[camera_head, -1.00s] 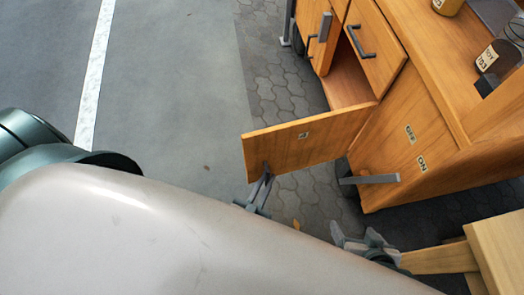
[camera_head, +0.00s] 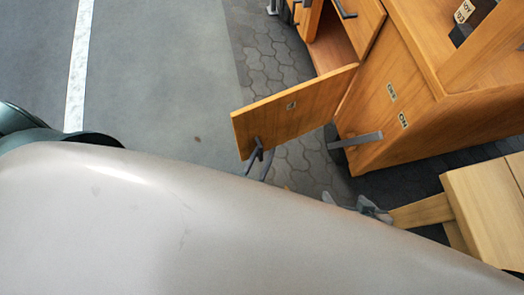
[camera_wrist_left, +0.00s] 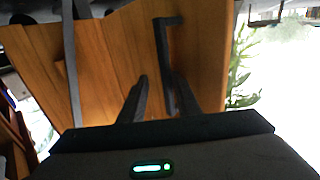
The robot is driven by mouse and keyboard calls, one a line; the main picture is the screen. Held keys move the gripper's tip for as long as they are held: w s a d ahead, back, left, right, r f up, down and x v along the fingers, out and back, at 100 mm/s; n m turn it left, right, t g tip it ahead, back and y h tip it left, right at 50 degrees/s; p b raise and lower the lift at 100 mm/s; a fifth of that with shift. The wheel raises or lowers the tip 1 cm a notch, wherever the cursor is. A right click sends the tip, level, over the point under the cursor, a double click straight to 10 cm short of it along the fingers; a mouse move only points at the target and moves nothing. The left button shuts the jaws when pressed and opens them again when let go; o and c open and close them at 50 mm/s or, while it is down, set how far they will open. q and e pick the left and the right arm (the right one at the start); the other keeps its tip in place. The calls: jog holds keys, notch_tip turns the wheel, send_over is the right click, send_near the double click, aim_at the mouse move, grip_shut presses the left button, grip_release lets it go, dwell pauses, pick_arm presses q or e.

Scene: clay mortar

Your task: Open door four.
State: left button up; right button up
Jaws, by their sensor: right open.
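The open wooden door (camera_head: 295,108) stands swung out from the cabinet (camera_head: 410,85) in the head view. My left gripper (camera_head: 257,160) is at the dark handle near the door's free end. In the left wrist view, its two fingers (camera_wrist_left: 160,95) are apart, with the handle (camera_wrist_left: 162,55) showing between them. Whether they touch it I cannot tell. My right gripper (camera_head: 372,208) is open and empty, below the cabinet in the picture, partly hidden by my body.
A wooden table or stool (camera_head: 487,215) stands at the right near my right gripper. A grey bar (camera_head: 357,140) juts from the cabinet beside the door. Open paved floor (camera_head: 180,95) lies to the left. Another handled front (camera_head: 365,25) is above the door.

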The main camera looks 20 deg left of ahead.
pick_arm(q)
jog(key=shift+s+a+f, duration=0.2)
jog(key=shift+a+f, duration=0.05)
jog(key=shift+a, duration=0.2)
jog(key=shift+s, duration=0.15)
dwell(0.5)
jog(key=s+a, duration=0.1)
jog(key=s, duration=1.6)
pick_arm(e)
jog(key=shift+a, duration=0.35)
pick_arm(q)
jog(key=shift+a, duration=0.1)
pick_arm(e)
jog(key=shift+w+d, duration=0.1)
jog(key=shift+d, duration=0.05)
